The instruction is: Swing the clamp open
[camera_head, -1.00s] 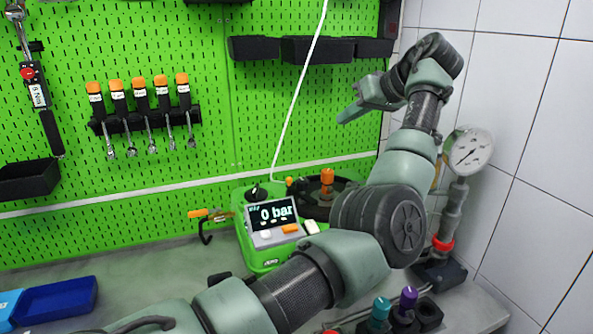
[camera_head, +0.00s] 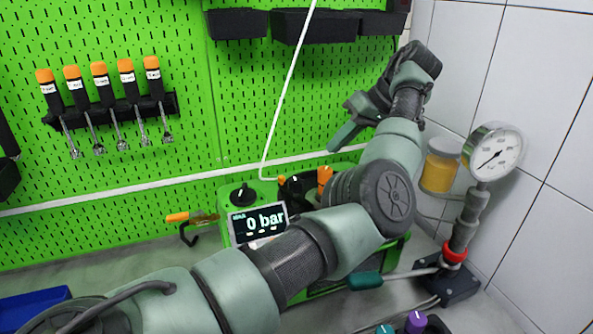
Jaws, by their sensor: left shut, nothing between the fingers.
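My left gripper (camera_head: 341,138) is in the upper right, its fingers together and empty, pointing down and left in front of the green pegboard. It is apart from everything on the bench. A red ring (camera_head: 455,252) sits low on the grey upright fitting (camera_head: 467,215) under the round gauge (camera_head: 497,151). An orange-handled tool with a black hook (camera_head: 190,222) is at the left side of the green pump (camera_head: 238,196). I cannot tell which part is the clamp. My left arm hides part of the pump. My right gripper is not in view.
The pump display (camera_head: 260,222) reads 0 bar. A teal-ended lever (camera_head: 365,281) is right of my arm. A yellow-filled jar (camera_head: 440,168) stands by the tiled wall. Purple (camera_head: 415,321) and teal knobs are at the bottom edge. Black bins (camera_head: 320,25) hang above. A blue tray (camera_head: 35,304) lies left.

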